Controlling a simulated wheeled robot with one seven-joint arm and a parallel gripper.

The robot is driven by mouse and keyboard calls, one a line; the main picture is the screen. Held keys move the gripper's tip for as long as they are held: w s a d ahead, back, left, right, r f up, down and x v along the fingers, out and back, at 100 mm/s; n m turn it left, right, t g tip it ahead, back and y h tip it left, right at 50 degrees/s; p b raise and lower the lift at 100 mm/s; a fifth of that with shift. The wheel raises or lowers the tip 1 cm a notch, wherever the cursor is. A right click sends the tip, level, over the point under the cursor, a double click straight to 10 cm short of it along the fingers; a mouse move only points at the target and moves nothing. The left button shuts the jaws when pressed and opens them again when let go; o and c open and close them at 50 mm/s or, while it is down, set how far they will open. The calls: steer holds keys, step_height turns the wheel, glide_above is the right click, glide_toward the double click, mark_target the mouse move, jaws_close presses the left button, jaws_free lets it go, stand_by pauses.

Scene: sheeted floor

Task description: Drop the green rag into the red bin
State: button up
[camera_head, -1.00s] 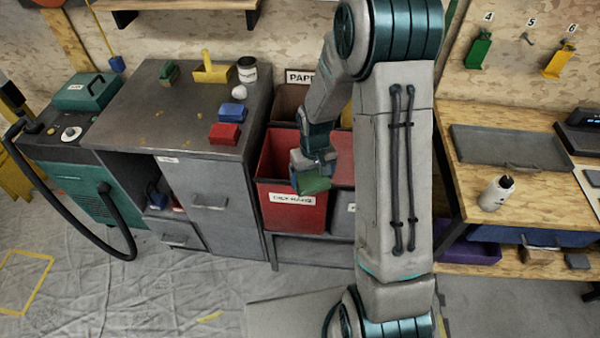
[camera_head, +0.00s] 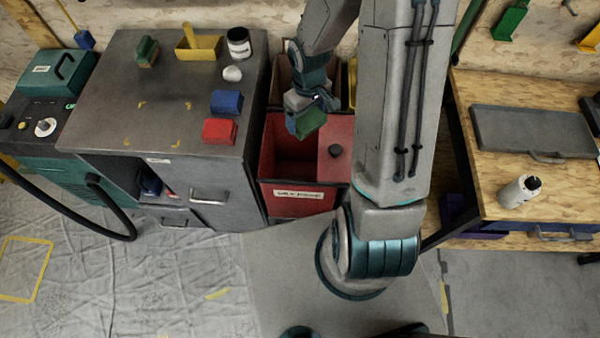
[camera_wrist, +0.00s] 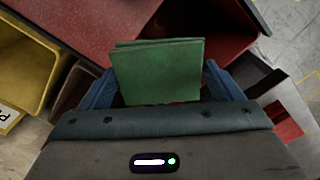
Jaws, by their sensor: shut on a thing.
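The green rag (camera_head: 311,122) is a small folded block, held in my gripper (camera_head: 303,113). In the wrist view the rag (camera_wrist: 158,70) stands between the two blue fingers, which are shut on it. The red bin (camera_head: 300,203) stands to the right of the grey cabinet, with an oily-waste label on its front. Its left part is open and a red lid panel (camera_head: 336,160) with a dark knob covers its right part. My gripper is above the bin, near its back edge. In the wrist view the red lid surface (camera_wrist: 85,22) and the dark opening (camera_wrist: 215,40) lie beyond the rag.
The grey cabinet (camera_head: 110,110) holds a blue block (camera_head: 226,102), a red block (camera_head: 219,131), a yellow holder (camera_head: 198,46), a green-topped brush-like item (camera_head: 147,50) and a jar (camera_head: 239,43). A yellow bin (camera_wrist: 22,70) shows in the wrist view. A wooden workbench (camera_head: 490,185) stands at the right.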

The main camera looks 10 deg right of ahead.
steer(key=shift+f+b, duration=1.55)
steer(key=shift+f, duration=0.85)
steer(key=shift+r, duration=0.1)
steer(key=o, duration=0.9)
steer(key=shift+c, duration=0.2)
step_height(320, 180, up, 14)
